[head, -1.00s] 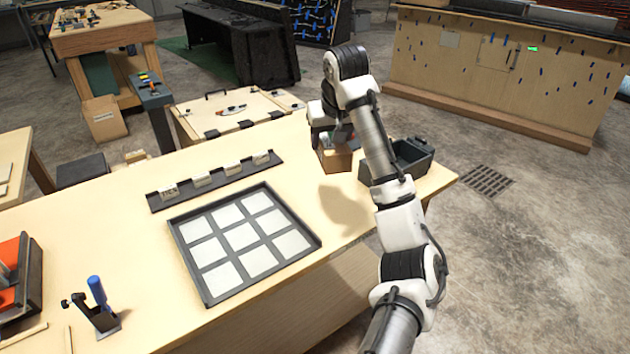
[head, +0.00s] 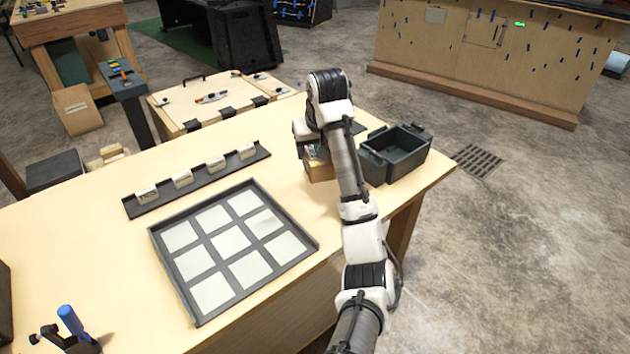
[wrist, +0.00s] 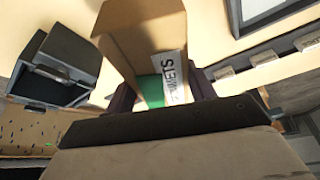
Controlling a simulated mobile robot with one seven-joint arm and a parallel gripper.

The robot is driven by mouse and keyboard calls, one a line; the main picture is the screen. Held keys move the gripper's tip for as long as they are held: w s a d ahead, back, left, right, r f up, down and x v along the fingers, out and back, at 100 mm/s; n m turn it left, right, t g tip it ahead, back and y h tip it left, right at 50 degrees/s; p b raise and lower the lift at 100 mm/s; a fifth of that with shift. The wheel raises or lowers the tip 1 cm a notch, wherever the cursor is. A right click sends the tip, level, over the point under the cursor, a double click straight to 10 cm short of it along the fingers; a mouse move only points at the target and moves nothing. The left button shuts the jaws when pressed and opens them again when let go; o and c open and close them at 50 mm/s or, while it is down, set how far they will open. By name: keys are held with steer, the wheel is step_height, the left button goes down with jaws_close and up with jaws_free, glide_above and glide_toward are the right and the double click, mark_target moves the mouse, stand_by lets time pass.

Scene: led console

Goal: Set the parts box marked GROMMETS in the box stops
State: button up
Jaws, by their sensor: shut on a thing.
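A brown cardboard parts box (head: 321,172) is at the right part of the table, partly hidden by my arm in the head view. In the wrist view the open box (wrist: 128,28) has a white label (wrist: 168,72) whose visible letters end in "METS", and something green beside it. My gripper (head: 313,150) is shut on this box; its dark fingers (wrist: 163,95) are on either side of it. I cannot tell whether the box touches the table. I cannot surely pick out the box stops in either view.
A dark grey bin (head: 402,160) stands just right of the box. A dark-rimmed tray (head: 168,268) with white squares lies left of it. Behind the tray is a black rail (head: 134,208) with several small label cards (head: 182,178). The table between tray and box is clear.

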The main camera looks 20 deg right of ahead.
step_height(320, 180, down, 4)
steer(key=shift+a+f+b, duration=0.1)
steer(key=shift+b, duration=0.5)
steer(key=shift+f+p, duration=0.35)
steer(key=shift+f, duration=2.25)
steer(key=shift+f, duration=0.1)
steer(key=o, duration=1)
steer(key=shift+o, duration=0.2)
